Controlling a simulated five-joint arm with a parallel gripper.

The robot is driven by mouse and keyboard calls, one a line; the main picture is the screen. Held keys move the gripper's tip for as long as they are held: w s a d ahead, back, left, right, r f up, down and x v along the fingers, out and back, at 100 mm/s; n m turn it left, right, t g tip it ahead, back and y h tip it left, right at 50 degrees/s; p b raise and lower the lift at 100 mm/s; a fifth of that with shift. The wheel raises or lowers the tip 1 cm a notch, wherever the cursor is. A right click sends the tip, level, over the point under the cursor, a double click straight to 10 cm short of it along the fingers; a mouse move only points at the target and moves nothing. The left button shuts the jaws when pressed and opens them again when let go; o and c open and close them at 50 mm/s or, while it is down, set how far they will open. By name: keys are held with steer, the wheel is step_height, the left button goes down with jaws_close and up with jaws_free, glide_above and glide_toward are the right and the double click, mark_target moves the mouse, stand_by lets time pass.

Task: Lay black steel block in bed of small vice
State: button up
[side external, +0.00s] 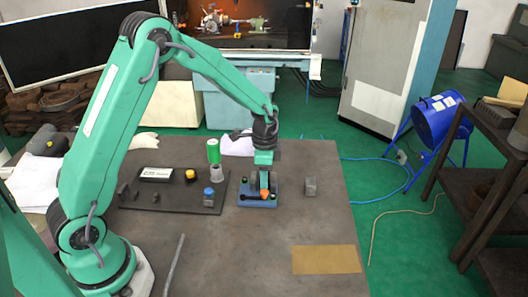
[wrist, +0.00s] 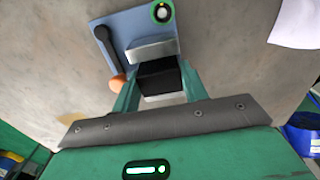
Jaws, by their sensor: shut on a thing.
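The small vice (side external: 258,203) is a blue base on the bench with a black lever that ends in an orange knob (wrist: 117,83). In the wrist view its blue base (wrist: 128,30) carries a pale grey jaw (wrist: 150,48), and a second pale edge shows on the near side of the block. My gripper (side external: 264,184) is low over the vice, pointing down. Its green fingers (wrist: 159,78) are shut on the black steel block (wrist: 160,82), which appears between the pale jaws. I cannot tell whether the block touches the bed.
A tan sheet (side external: 326,260) lies at the front right. The front middle of the bench is mostly clear.

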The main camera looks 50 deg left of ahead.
steer(key=shift+f, duration=0.4)
stand_by(0.4)
steer(key=o, duration=1.4)
steer(key=shift+f, duration=0.1)
step_height(320, 180, up, 8)
steer(key=shift+f, duration=0.25)
steer(key=shift+r, duration=0.25)
steer(key=shift+r, duration=0.1)
